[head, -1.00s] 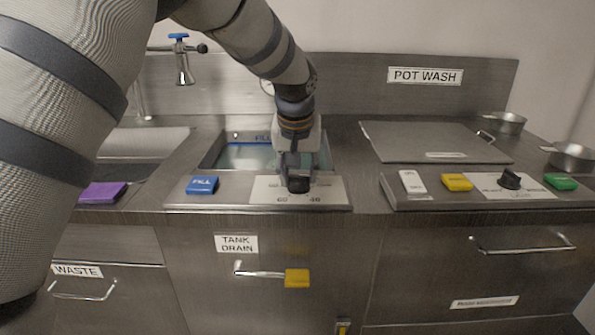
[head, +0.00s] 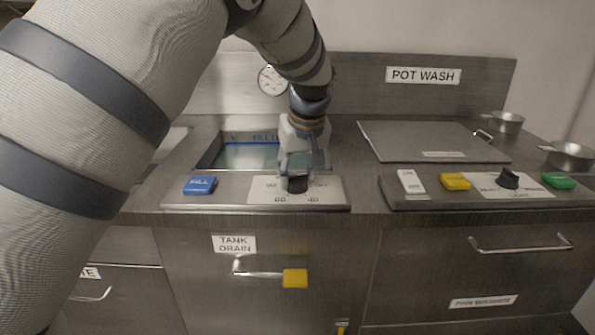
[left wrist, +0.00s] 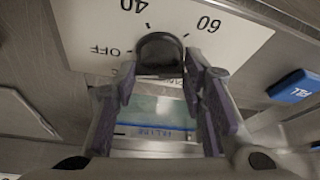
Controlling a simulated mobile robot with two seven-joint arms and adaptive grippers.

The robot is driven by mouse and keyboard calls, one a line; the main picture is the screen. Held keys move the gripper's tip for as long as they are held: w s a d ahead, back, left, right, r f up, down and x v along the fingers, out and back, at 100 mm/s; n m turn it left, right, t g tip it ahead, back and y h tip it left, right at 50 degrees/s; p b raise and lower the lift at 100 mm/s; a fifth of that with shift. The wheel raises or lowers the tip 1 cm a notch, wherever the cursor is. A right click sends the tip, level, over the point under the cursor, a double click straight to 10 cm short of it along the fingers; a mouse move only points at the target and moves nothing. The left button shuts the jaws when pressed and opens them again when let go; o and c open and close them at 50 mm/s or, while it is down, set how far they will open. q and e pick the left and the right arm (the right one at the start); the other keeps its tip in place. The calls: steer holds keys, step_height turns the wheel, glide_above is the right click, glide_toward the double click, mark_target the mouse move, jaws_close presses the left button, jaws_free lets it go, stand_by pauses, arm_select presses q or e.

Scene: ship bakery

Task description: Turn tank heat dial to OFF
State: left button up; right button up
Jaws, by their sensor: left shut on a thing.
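The tank heat dial (head: 297,185) is a black knob on a white plate (head: 263,187) on the counter's front panel. In the left wrist view the dial (left wrist: 160,50) stands by the printed marks OFF, 40 and 60. OFF is on its left in that view, 60 on its right. My left gripper (head: 296,174) reaches down on the dial from above. Its fingers (left wrist: 160,72) are shut on the knob's two sides and partly hide it. I cannot tell which mark the dial points to. My right gripper is not in view.
A water tank (head: 250,155) lies open behind the panel. A blue FILL switch (head: 200,185) is left of the dial. The yellow-ended TANK DRAIN lever (head: 295,278) is below. Another black dial (head: 509,178) sits at the right between yellow and green switches. A round gauge (head: 272,80) is behind.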

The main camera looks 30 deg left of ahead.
arm_select(q)
steer(key=shift+f, duration=0.1)
steer(key=o, duration=1.2)
steer(key=shift+c, duration=0.2)
steer(key=v, duration=1.2)
steer(key=shift+w, duration=0.1)
